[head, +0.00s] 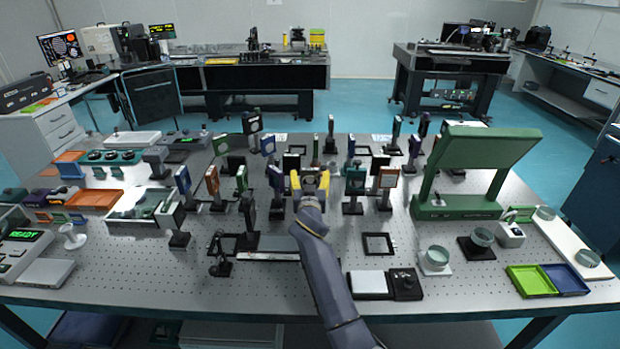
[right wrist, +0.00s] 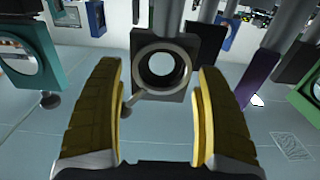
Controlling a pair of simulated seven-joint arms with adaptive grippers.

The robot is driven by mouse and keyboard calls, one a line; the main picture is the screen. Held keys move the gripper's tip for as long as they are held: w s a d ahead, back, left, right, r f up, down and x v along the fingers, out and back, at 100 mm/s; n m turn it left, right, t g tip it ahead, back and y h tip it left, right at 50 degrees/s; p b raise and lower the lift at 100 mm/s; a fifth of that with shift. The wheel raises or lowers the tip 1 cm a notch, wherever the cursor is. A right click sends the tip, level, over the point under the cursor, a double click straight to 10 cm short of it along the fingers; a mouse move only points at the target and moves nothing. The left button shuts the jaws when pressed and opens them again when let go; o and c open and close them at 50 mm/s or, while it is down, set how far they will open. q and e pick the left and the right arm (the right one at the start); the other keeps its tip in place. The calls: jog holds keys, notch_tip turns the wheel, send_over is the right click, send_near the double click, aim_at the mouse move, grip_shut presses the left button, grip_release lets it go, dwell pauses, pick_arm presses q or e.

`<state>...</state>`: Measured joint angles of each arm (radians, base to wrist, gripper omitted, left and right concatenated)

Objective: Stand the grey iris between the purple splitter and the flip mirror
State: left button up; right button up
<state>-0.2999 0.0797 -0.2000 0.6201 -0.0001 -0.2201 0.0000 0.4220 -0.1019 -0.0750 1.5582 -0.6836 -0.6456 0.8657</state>
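My right gripper (head: 310,183) has yellow fingers and is over the middle of the crowded optical table. In the right wrist view its fingers (right wrist: 160,85) are spread, with a gap on each side of a grey square plate with a round dark ring, which looks like the grey iris (right wrist: 163,93). The iris is on a post, at or just beyond the fingertips. In the head view the gripper mostly hides it. A purple plate (right wrist: 257,84), possibly the splitter, is to the right in the wrist view. I cannot tell which mount is the flip mirror. My left gripper does not show.
Several post-mounted optics crowd around the gripper, including a teal mount (head: 355,181) and an orange-brown mount (head: 386,179) to its right. A large green panel stand (head: 485,150) rises at the right. A flat black square frame (head: 378,244) lies nearer the front.

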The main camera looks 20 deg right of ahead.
jog(key=shift+r, duration=0.1)
jog(key=shift+v, duration=2.7)
